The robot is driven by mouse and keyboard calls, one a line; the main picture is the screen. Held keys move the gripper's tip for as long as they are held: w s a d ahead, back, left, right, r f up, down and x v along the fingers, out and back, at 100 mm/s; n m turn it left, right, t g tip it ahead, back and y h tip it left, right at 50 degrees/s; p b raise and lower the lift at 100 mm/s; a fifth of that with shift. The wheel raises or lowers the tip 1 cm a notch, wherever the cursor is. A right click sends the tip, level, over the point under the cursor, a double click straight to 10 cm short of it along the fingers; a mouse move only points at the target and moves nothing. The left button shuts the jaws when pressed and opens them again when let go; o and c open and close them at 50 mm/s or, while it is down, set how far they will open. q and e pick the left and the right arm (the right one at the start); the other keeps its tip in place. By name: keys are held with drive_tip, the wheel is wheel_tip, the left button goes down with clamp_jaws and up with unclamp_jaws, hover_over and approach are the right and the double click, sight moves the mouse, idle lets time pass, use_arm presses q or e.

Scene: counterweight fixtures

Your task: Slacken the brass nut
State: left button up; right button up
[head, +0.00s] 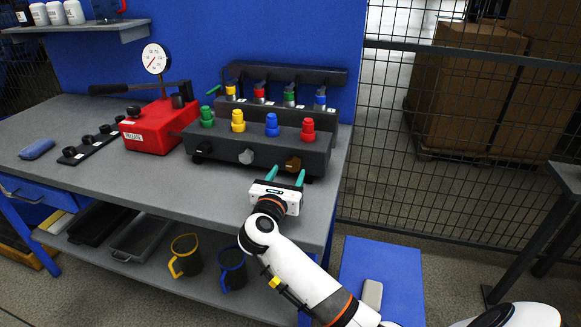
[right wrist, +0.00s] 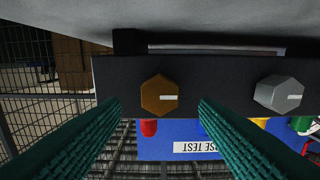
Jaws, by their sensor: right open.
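The brass nut (head: 293,164) is a brown-gold hexagon low on the front face of the dark fixture block (head: 225,144), at its right end. In the right wrist view the brass nut (right wrist: 160,93) shows face-on with a short white mark pointing right from its middle. My right gripper (head: 287,176) is open and empty in front of the nut. In the right wrist view its green fingers lie one on each side of the nut, with clear gaps. My left gripper is not in view.
A silver hex nut (head: 246,156) and a black one (head: 204,149) sit left of the brass nut on the same face. Coloured caps stand on the block, with valves behind. A red pump (head: 160,125) stands left on the grey bench (head: 150,180). The bench front is clear.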

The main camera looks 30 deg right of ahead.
sight(291, 167)
drive_tip(key=shift+x, duration=1.75)
drive_tip(key=c, duration=1)
drive_tip(key=shift+o, duration=0.2)
drive_tip(key=shift+a+r+n+p, duration=0.1)
drive_tip(key=shift+r+n+p, duration=0.05)
drive_tip(key=shift+n+p, duration=1.1)
drive_tip(key=n+p, duration=0.8)
drive_tip(key=p, duration=0.1)
drive_tip(key=shift+a+n, duration=0.1)
drive_tip(key=shift+n, duration=0.25)
drive_tip(key=n+p, duration=0.3)
drive_tip(key=n, duration=0.1)
drive_tip(key=shift+p, duration=0.35)
drive_tip(key=shift+f+n+p, duration=0.2)
drive_tip(key=shift+n+p, duration=0.2)
drive_tip(key=shift+n, duration=0.3)
drive_tip(key=shift+f+n+p, duration=0.15)
drive_tip(key=shift+n+p, duration=0.25)
drive_tip(key=shift+n, duration=0.3)
